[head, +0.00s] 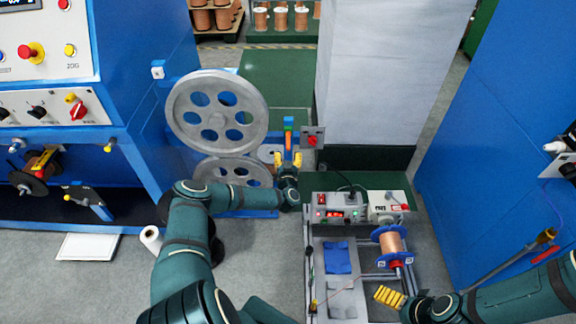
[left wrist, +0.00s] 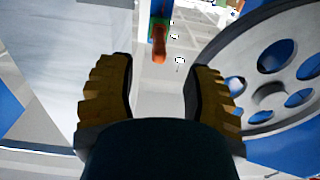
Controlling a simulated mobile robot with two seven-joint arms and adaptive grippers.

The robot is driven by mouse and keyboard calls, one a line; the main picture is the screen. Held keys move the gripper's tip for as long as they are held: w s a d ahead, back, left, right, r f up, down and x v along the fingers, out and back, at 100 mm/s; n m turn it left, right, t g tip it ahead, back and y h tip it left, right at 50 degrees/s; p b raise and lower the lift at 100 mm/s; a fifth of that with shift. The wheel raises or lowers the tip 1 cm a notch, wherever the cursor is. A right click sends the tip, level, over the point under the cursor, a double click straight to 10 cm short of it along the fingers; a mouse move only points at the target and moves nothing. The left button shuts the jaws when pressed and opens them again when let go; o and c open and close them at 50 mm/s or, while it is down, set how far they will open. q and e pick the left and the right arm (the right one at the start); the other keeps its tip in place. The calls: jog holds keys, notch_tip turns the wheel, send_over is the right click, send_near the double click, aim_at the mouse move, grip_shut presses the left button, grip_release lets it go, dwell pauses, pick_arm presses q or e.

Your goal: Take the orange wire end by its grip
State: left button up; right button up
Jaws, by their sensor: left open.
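The orange wire end grip (head: 289,140) hangs upright below a blue block (head: 289,123), in front of the large grey pulleys. In the left wrist view the orange grip (left wrist: 159,42) shows ahead of the fingers, near the line between them. My left gripper (head: 289,159) is open and empty, with its yellow fingers just below the grip in the head view. In the left wrist view the open gripper (left wrist: 158,78) has nothing between its fingers. My right gripper (head: 389,297) seems to be at the cart's lower right; its jaw opening cannot be made out.
The upper grey pulley (head: 217,112) stands close left of my left gripper; a lower pulley (head: 232,172) is partly behind my arm. A small panel with a red switch (head: 312,138) is just right. The cart carries a copper spool (head: 391,244) and a power unit (head: 338,208).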

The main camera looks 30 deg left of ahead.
aim_at(288, 150)
pick_arm(q)
jog(key=shift+b+x, duration=1.8)
jog(key=shift+x, duration=1)
jog(key=shift+d, duration=0.1)
grip_shut()
